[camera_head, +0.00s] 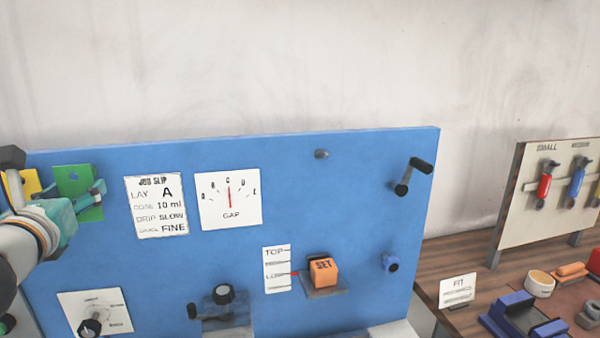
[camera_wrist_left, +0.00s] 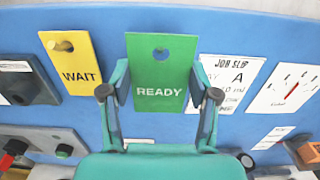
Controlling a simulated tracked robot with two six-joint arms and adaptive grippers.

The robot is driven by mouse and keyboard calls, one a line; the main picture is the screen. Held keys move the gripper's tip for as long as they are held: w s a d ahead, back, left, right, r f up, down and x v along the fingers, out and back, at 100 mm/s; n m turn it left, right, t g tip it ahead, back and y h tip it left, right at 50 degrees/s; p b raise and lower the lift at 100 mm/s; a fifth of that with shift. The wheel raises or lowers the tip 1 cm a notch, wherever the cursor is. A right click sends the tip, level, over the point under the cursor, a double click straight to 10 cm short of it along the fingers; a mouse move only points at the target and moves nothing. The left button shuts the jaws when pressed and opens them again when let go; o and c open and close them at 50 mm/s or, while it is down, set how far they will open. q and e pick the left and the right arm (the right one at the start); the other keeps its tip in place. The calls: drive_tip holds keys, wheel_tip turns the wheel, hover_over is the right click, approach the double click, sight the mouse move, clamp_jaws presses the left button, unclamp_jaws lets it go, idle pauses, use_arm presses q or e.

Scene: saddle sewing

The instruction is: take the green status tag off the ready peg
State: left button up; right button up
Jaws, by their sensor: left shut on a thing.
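The green READY tag (camera_wrist_left: 160,72) is upright, gripped at its two side edges by my left gripper (camera_wrist_left: 160,95). Its hole shows blue like the board behind, and I see no peg in it. The tag looks larger than the yellow WAIT tag beside it; the gap to the board is hard to judge. In the head view the green tag (camera_head: 72,180) is partly covered by my left gripper (camera_head: 98,190) at the board's left end. The ready peg is not visible. My right gripper is not in view.
The yellow WAIT tag (camera_wrist_left: 76,75) hangs on the blue board (camera_head: 350,210) just left. The job slip (camera_head: 157,222) and GAP gauge (camera_head: 228,215) are to the right. A crank (camera_head: 408,180) and an orange SET block (camera_head: 323,270) stick out. A wooden bench (camera_head: 455,255) lies right.

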use_arm(q)
drive_tip(key=shift+p+v, duration=0.35)
drive_tip(key=shift+v, duration=2.5)
